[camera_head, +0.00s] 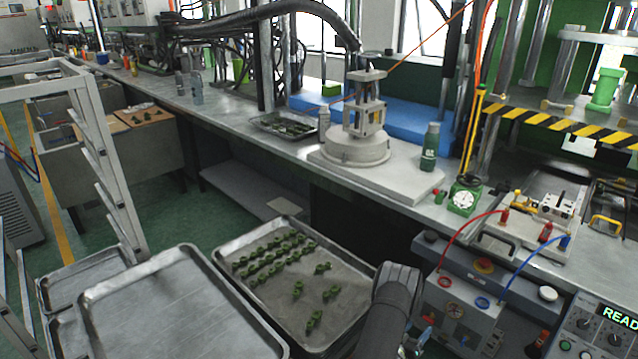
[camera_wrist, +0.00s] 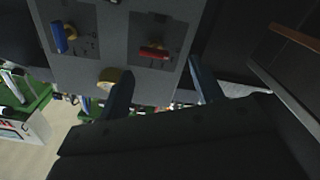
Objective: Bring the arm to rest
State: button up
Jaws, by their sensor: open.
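My gripper (camera_wrist: 163,84) is open in the wrist view, its two dark fingers apart with nothing visible between them. In the head view my dark arm (camera_head: 392,305) reaches up from the bottom edge, right of the tray with green parts. A small part of my gripper (camera_head: 424,338) shows beside it, low in front of the grey control box (camera_head: 462,308).
A metal tray (camera_head: 228,252) holds several green parts. An empty tray (camera_head: 170,310) lies left of it. A bench (camera_head: 215,120) carries the injection press (camera_head: 360,125), a green bottle (camera_head: 430,147) and a small tray (camera_head: 262,122). Red and blue cables loop over the control box.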

jog(key=shift+w+d+r+n, duration=0.25)
jog(key=shift+w+d+n, duration=0.55)
jog(key=shift+w+d, duration=0.25)
jog(key=shift+o, duration=0.4)
jog(key=o, duration=0.8)
jog(key=s+a+r+m+g+h, duration=0.1)
jog(key=s+a+r+m+g, duration=0.15)
jog(key=s+m, duration=0.4)
jog(key=s+a+r+m+g+h, duration=0.1)
jog(key=s+a+m+g, duration=0.25)
jog(key=s, duration=0.55)
jog(key=x, duration=0.9)
jog(key=shift+d+f+m, duration=0.2)
jog(key=shift+d+m, duration=0.2)
jog(key=v, duration=1)
jog(key=shift+r, duration=0.25)
